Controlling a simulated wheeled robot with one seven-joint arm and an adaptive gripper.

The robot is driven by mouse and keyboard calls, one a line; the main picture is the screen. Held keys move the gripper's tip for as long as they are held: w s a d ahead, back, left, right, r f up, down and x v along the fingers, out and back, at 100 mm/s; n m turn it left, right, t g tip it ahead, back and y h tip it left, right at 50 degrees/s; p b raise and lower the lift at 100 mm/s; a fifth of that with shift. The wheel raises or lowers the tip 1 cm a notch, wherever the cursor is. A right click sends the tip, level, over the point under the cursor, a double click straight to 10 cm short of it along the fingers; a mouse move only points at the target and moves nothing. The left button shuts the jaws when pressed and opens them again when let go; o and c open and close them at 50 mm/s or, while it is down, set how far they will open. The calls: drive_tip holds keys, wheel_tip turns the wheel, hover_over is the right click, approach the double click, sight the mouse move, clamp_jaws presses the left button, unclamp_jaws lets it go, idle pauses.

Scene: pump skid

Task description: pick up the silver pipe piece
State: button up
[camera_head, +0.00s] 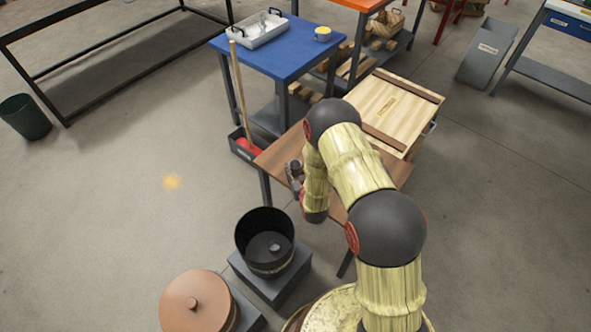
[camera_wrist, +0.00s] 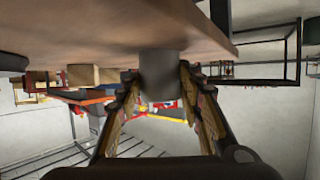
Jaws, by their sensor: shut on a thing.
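The silver pipe piece (camera_wrist: 163,76) is a plain grey cylinder between the two fingers of my gripper (camera_wrist: 160,95) in the wrist view. The fingers close on it from both sides. Its one end meets the brown table surface (camera_wrist: 110,30) in that picture; I cannot tell whether it touches or is just clear of it. In the head view my gripper (camera_head: 294,176) is at the left part of the brown table (camera_head: 275,158), and the pipe piece (camera_head: 296,165) shows small and dark beside it. My arm hides much of the table.
A wooden crate (camera_head: 385,105) stands right behind the table. A blue table (camera_head: 275,48) with a white tray (camera_head: 262,30) is farther back. A black bucket (camera_head: 265,238) and a copper-lidded barrel (camera_head: 190,305) stand in front. The floor to the left is open.

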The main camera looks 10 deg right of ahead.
sight(296, 176)
drive_tip(key=shift+r, duration=0.15)
drive_tip(key=shift+r, duration=0.25)
drive_tip(key=r, duration=0.1)
drive_tip(key=r+p, duration=0.2)
drive_tip(key=shift+s+a+r, duration=0.1)
drive_tip(key=shift+s+r, duration=0.05)
drive_tip(key=shift+s, duration=0.1)
drive_tip(key=s+a+r+p, duration=0.3)
drive_tip(key=s+r, duration=0.6)
drive_tip(key=s, duration=0.4)
drive_tip(key=shift+p, duration=0.85)
drive_tip(key=shift+a, duration=0.1)
